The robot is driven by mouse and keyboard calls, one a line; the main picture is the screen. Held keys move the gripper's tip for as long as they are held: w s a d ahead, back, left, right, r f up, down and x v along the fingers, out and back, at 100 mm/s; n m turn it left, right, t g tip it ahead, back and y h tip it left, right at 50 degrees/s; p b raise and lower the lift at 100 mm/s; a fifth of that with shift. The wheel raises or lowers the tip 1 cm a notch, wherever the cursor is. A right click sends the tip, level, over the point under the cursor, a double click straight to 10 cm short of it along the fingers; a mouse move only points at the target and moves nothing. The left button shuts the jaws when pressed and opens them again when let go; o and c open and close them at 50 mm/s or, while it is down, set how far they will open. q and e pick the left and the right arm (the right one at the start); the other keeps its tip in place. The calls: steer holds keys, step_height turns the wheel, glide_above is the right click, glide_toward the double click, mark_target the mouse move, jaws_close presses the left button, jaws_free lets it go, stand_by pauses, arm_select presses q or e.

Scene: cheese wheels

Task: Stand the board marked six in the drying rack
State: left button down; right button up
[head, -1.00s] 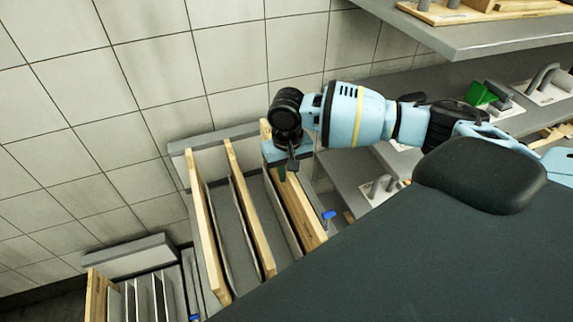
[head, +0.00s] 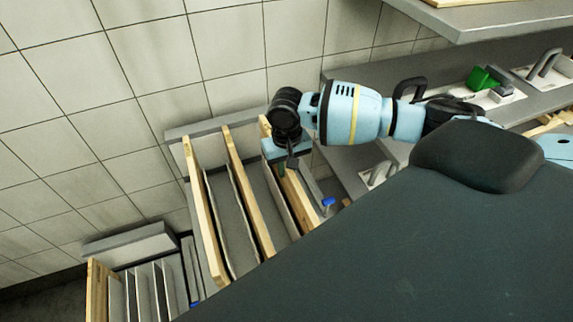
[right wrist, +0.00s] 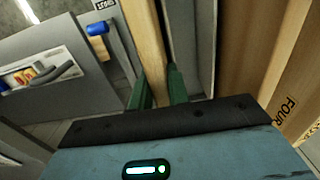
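The drying rack (head: 222,127) stands against the tiled wall with several upright boards in its slots. My right gripper (head: 283,170) is at the top edge of the rightmost wooden board (head: 300,205). In the right wrist view its green fingers (right wrist: 160,92) lie close against both faces of this wooden board (right wrist: 146,40), shut on it. The board's marking is not visible. A board marked FOUR (right wrist: 286,120) stands beside it; a middle board (head: 250,190) and a left board (head: 204,210) also stand in the rack. My left gripper is out of view.
A second rack with thin boards (head: 140,290) is at the lower left. A grey shelf (head: 470,20) overhangs at the upper right. A blue knob (head: 328,201) sits right of the rack. A green object (head: 484,78) lies on the counter.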

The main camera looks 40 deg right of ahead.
steer(key=o, duration=0.5)
steer(key=shift+c, duration=0.2)
steer(key=shift+s, duration=0.1)
step_height(320, 180, up, 7)
steer(key=shift+r+p, duration=0.1)
steer(key=shift+p, duration=0.3)
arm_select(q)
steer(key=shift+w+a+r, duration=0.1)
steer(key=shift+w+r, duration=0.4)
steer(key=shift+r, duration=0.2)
arm_select(e)
steer(key=shift+r, duration=0.35)
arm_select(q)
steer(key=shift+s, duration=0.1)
